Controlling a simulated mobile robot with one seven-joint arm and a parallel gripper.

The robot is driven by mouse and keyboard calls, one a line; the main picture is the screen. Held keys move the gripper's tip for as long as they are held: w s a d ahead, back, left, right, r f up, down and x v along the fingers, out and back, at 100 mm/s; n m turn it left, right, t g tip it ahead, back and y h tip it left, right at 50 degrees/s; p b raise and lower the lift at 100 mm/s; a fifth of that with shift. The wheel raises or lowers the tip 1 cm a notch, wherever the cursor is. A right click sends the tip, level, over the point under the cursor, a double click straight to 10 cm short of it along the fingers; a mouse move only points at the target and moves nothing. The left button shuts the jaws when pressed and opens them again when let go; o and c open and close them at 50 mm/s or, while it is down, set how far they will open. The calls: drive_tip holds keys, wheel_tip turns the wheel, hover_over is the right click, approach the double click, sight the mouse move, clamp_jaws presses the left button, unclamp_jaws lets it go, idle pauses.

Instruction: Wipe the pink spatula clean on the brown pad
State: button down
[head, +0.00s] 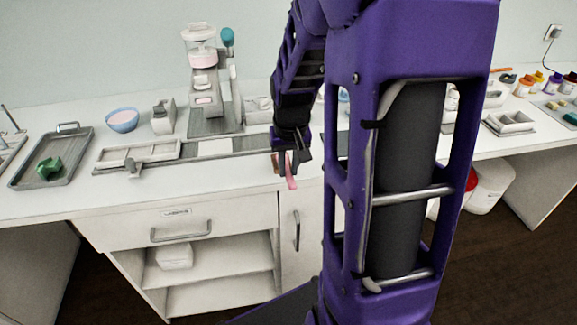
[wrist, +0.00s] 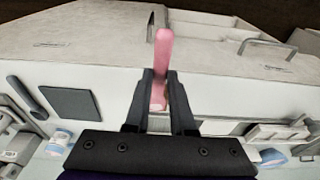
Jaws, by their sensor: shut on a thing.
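The pink spatula (head: 292,182) is held in my gripper (head: 293,161), over the front edge of the counter. In the wrist view the spatula (wrist: 163,55) sticks out past the fingertips of my gripper (wrist: 160,80), which are shut on it. I cannot make out any residue on the spatula.
The white counter (head: 215,185) is clear in front. A white divided tray (head: 140,152) and a grey tray (head: 25,181) with a green thing lie left. Small jars (head: 538,78) stand far right.

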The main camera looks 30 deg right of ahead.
drive_tip(key=shift+f+b, duration=0.4)
drive_tip(key=shift+f, duration=0.15)
idle(0.7)
drive_tip(key=shift+s, duration=0.15)
drive_tip(key=shift+s+a, duration=0.25)
drive_tip(key=shift+s, duration=0.4)
drive_tip(key=shift+w, duration=0.1)
drive_tip(key=shift+w+d+r, duration=0.1)
drive_tip(key=shift+w+d, duration=0.15)
drive_tip(key=shift+w, duration=0.4)
drive_tip(key=shift+s+a, duration=0.25)
drive_tip(key=shift+s, duration=0.45)
drive_tip(key=shift+w, duration=0.1)
